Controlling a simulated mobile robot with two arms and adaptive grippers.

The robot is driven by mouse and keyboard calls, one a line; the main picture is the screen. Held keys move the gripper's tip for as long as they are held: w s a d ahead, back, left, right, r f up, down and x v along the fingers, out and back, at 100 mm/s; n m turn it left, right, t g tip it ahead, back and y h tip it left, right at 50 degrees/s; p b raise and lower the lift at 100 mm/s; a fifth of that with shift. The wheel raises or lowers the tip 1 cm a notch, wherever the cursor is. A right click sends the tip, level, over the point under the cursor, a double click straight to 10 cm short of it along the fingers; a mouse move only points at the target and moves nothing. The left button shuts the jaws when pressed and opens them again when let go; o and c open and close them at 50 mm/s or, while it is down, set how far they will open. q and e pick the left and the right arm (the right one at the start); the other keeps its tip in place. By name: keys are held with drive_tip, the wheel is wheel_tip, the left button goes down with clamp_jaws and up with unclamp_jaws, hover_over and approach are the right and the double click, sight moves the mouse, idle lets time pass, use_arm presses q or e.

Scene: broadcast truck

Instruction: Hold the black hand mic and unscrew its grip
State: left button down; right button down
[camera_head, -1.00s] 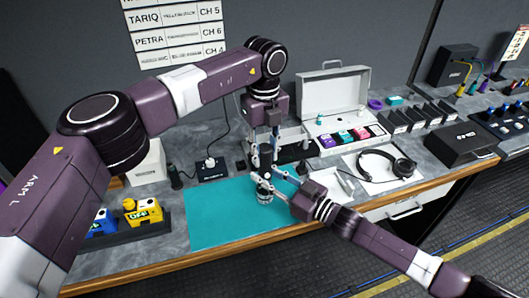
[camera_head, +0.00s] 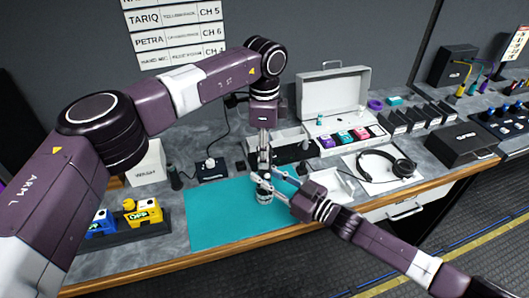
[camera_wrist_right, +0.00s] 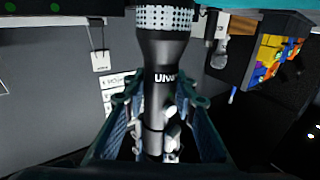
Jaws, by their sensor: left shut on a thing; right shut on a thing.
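The black hand mic (camera_head: 264,195) stands head-down just over the teal mat, its silvery grille at the bottom. In the right wrist view, which is inverted, the mic (camera_wrist_right: 162,62) fills the middle, grille at the top and white lettering on its body. My right gripper (camera_head: 264,181) comes in from the right and is shut on the mic's body. My left gripper (camera_head: 264,160) comes down from above and is shut on the mic's upper end, the grip. The fingers hide much of the grip, so I cannot tell whether a gap shows at the joint.
The teal mat (camera_head: 215,215) lies clear around the mic. An open white case (camera_head: 335,98) stands behind, headphones (camera_head: 385,163) lie to the right. A yellow pack (camera_head: 143,212) and a blue pack (camera_head: 102,222) sit in a dark holder at left.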

use_arm(q)
drive_tip(key=shift+w+a+r, duration=0.1)
drive_tip(key=shift+w+r, duration=0.05)
use_arm(e)
drive_tip(key=shift+s, duration=0.1)
use_arm(q)
drive_tip(key=shift+r, duration=1)
drive_tip(key=shift+r, duration=2)
use_arm(e)
unclamp_jaws()
drive_tip(key=shift+d, duration=0.1)
use_arm(q)
drive_tip(key=shift+r+p, duration=0.6)
use_arm(e)
drive_tip(key=shift+v, duration=1.3)
use_arm(q)
drive_tip(key=shift+r+p, duration=1.15)
drive_tip(key=shift+p, duration=0.05)
use_arm(e)
drive_tip(key=v, duration=0.8)
drive_tip(key=shift+s, duration=0.15)
